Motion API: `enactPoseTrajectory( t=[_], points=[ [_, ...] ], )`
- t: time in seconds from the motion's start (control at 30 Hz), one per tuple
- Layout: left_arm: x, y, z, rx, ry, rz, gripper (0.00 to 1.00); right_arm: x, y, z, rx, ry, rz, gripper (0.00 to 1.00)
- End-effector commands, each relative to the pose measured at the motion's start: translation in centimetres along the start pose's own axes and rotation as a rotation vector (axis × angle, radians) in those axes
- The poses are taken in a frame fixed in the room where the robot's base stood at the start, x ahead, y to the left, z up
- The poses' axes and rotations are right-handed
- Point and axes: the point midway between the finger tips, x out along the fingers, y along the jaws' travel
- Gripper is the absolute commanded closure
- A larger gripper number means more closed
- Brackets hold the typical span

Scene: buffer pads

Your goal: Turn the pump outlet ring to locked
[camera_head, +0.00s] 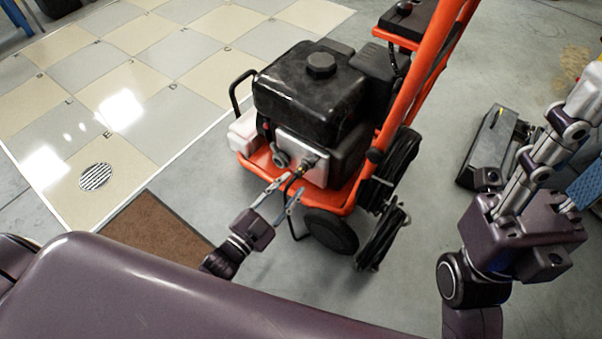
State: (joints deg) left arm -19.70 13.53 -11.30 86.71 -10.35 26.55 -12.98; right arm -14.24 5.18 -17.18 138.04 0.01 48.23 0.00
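The pump is a black-tanked machine on an orange wheeled frame (258,163) in the middle of the head view. My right gripper (580,112) is at the right, partly cut off by the picture edge, apart from the pump.
A brown mat (155,232) lies left of my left gripper. A tiled floor area with a round drain grate (95,176) is at the left. Black wheels (331,232) stand at the machine's near side. A dark case (489,146) lies on the floor at the right. Grey floor between is clear.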

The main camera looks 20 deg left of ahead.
Motion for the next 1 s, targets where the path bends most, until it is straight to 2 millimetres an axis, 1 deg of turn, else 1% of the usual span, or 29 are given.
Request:
enactPoseTrajectory(
  t=[0.03,0.1,0.27,0.87,0.97,1.0],
  points=[
    [-0.9,0.0,0.1,0.000,-0.003,0.001,0.70,0.0,0.0,0.0,0.000,0.001,0.000,0.63],
    [-1.8,0.0,0.1,0.000,-0.001,0.000,0.70,0.0,0.0,0.0,0.000,0.001,0.000,0.63],
    [-2.9,0.0,0.0,0.000,-0.001,0.000,0.70,0.0,0.0,0.0,0.000,0.001,0.000,0.63],
    [-3.0,-0.1,-0.1,0.000,0.000,-0.001,0.70,0.1,0.0,0.1,0.000,-0.003,0.000,0.63],
    [-3.0,-0.5,-0.8,0.000,0.000,-0.001,0.70,0.6,0.1,1.3,-0.004,-0.064,0.002,0.63],
    [-3.0,-0.8,-1.2,0.000,0.000,-0.001,0.70,0.9,0.2,2.4,-0.007,-0.114,0.004,0.63]
  ],
)
